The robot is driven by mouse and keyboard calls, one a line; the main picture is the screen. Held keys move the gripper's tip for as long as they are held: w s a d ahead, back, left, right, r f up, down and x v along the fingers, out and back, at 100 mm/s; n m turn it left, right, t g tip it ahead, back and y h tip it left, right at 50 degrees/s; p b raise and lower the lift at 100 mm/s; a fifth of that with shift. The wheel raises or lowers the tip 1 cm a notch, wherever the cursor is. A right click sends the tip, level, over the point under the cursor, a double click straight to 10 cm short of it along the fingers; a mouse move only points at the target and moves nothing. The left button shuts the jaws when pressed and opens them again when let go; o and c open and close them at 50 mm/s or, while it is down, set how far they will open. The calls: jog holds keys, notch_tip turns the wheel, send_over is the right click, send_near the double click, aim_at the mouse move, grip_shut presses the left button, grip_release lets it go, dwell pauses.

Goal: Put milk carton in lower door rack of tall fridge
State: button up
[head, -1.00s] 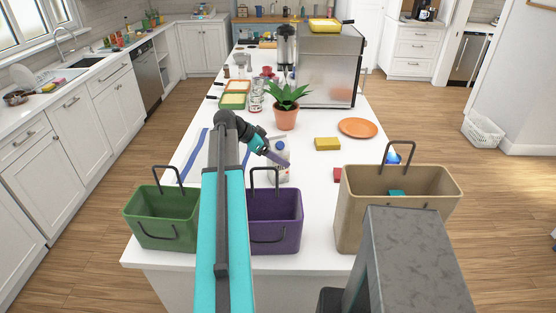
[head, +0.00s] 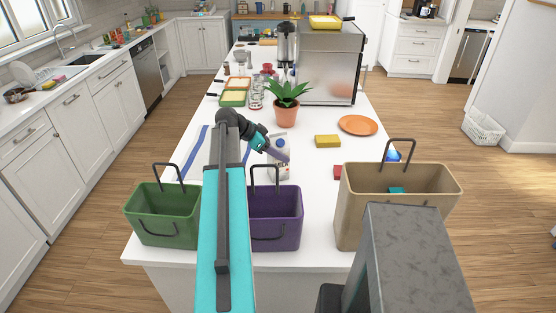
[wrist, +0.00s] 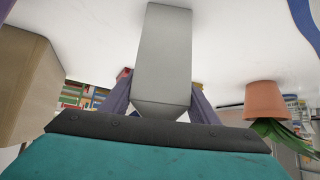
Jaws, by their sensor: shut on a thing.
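The milk carton (head: 281,171) is white with a blue mark and stands about upright at the white island counter, behind the purple basket. My gripper (head: 277,155) is shut on it near its upper part. In the wrist view the carton (wrist: 163,55) shows as a plain grey-white block between the two purple fingers (wrist: 160,100). I cannot tell whether its base touches the counter. No tall fridge or door rack can be made out.
A green basket (head: 163,217), a purple basket (head: 275,218) and a tan basket (head: 395,215) line the counter's near edge. A potted plant (head: 286,112), a yellow sponge (head: 327,141) and an orange plate (head: 358,125) stand beyond.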

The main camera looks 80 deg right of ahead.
aim_at(273, 138)
jog(key=c, duration=0.4)
jog(key=shift+o, duration=0.2)
jog(key=shift+d+r, duration=0.1)
jog(key=shift+r, duration=0.05)
jog(key=shift+r+b, duration=1.75)
jog(key=shift+r, duration=3.15)
jog(key=shift+w, duration=0.2)
jog(key=shift+w+a, duration=0.2)
jog(key=shift+w, duration=0.45)
jog(key=shift+w, duration=0.1)
